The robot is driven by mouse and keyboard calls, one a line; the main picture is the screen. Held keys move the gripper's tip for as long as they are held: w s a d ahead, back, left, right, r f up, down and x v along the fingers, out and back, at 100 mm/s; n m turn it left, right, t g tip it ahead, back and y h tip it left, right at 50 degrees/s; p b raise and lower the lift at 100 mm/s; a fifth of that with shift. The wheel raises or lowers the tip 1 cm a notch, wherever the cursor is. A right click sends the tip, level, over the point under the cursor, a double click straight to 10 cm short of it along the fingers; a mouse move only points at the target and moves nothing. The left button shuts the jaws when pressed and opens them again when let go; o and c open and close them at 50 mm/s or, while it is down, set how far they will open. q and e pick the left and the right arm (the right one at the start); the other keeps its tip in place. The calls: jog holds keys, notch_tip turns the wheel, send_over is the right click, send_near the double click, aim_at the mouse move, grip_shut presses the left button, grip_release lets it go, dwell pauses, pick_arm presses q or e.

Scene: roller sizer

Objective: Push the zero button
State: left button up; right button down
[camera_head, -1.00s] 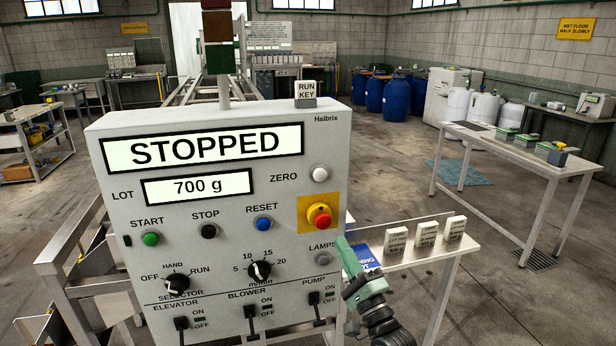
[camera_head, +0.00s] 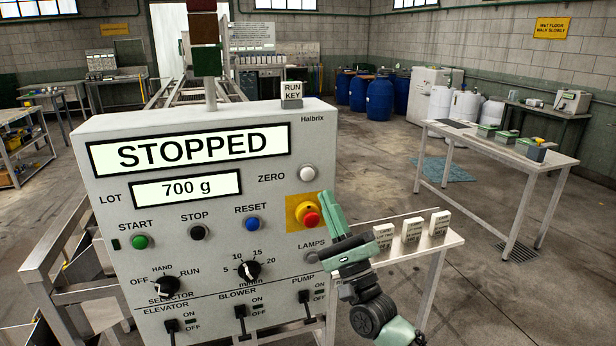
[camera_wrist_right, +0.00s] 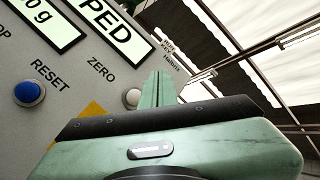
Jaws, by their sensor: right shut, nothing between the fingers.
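The zero button is a round white button (camera_head: 308,173) at the right of the word ZERO on the grey control panel (camera_head: 90,160). It also shows in the right wrist view (camera_wrist_right: 132,97), just left of my fingertips. My right gripper (camera_head: 327,196) is shut and empty, fingers pointing up, below and slightly right of the button and beside the red emergency stop (camera_head: 311,219). In the right wrist view the closed fingers (camera_wrist_right: 158,80) stand beside the button; I cannot tell if they touch the panel. My left gripper is not in view.
The blue RESET button (camera_head: 252,224), black STOP (camera_head: 199,232) and green START (camera_head: 140,242) sit lower left. The display reads STOPPED (camera_head: 190,150), the lot 700 g. A side table (camera_head: 440,245) with small white blocks stands right of the panel.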

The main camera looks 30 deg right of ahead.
aim_at(307, 169)
jog(key=shift+w+d+b, duration=0.35)
jog(key=shift+w+b, duration=0.35)
jog(key=shift+w, duration=0.65)
jog(key=shift+w+d+b, duration=0.3)
jog(key=shift+w+b, duration=0.35)
jog(key=shift+w, duration=0.7)
jog(key=shift+w+d+b, duration=0.35)
jog(key=shift+w+b, duration=0.35)
jog(key=shift+w, duration=0.65)
jog(key=shift+w+b, duration=0.4)
jog(key=shift+b, duration=0.05)
jog(key=shift+w+d+b, duration=0.2)
jog(key=shift+w+b, duration=0.25)
jog(key=shift+b, duration=0.15)
jog(key=shift+s+a+p, duration=0.2)
jog(key=shift+s+p, duration=0.25)
jog(key=shift+s, duration=0.45)
jog(key=shift+s, duration=0.1)
